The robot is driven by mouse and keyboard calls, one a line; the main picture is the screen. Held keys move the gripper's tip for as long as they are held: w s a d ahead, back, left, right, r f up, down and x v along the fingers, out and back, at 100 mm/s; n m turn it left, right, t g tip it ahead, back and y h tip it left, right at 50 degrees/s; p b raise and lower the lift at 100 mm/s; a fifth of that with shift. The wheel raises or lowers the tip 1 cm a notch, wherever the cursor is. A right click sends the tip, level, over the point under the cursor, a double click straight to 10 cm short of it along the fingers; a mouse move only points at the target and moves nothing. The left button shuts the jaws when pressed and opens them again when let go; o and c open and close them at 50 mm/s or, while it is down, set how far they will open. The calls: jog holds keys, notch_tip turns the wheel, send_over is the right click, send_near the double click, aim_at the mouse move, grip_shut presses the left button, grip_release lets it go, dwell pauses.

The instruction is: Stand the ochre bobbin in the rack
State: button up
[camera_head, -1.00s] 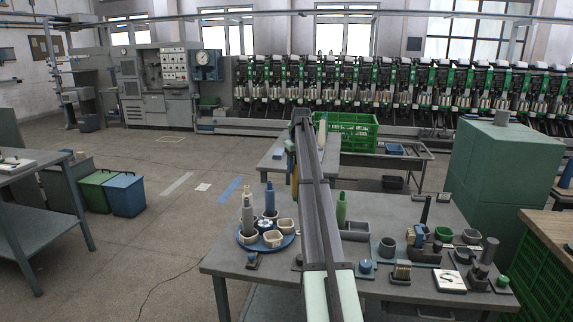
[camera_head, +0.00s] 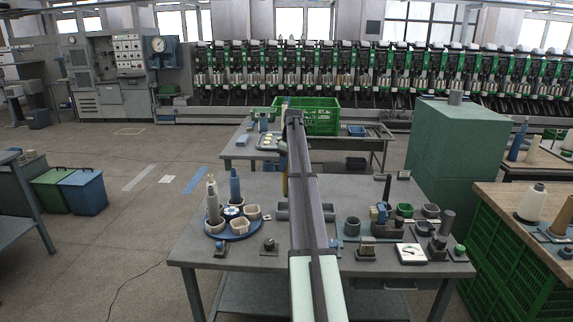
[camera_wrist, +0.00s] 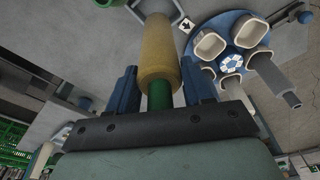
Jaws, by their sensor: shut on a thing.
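The ochre bobbin (camera_wrist: 160,55) is between the blue fingers of my gripper (camera_wrist: 160,88) in the wrist view. Its pale end points away from the palm, and a green section shows between the ochre part and the palm. In the head view a slim ochre strip of the bobbin (camera_head: 284,184) shows left of my arm, above the table; my arm hides the rest. A round blue stand (camera_head: 240,236) with several cream cups is left of it. It also shows upper right in the wrist view (camera_wrist: 197,21). I cannot tell for certain whether this stand is the rack.
A blue bobbin (camera_head: 235,186) and a grey bobbin (camera_head: 213,204) stand upright at the round stand. Cups, small fixtures and a white gauge (camera_head: 410,253) crowd the table's right side. A green crate (camera_head: 318,118) stands on the bench behind. The table's front-left corner (camera_head: 195,252) is bare.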

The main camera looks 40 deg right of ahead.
aim_at(287, 172)
jog(key=shift+f+n, duration=0.3)
jog(key=shift+f, duration=1.85)
jog(key=shift+f, duration=1.35)
jog(key=shift+f, duration=1.1)
dwell(0.5)
jog(key=o, duration=1)
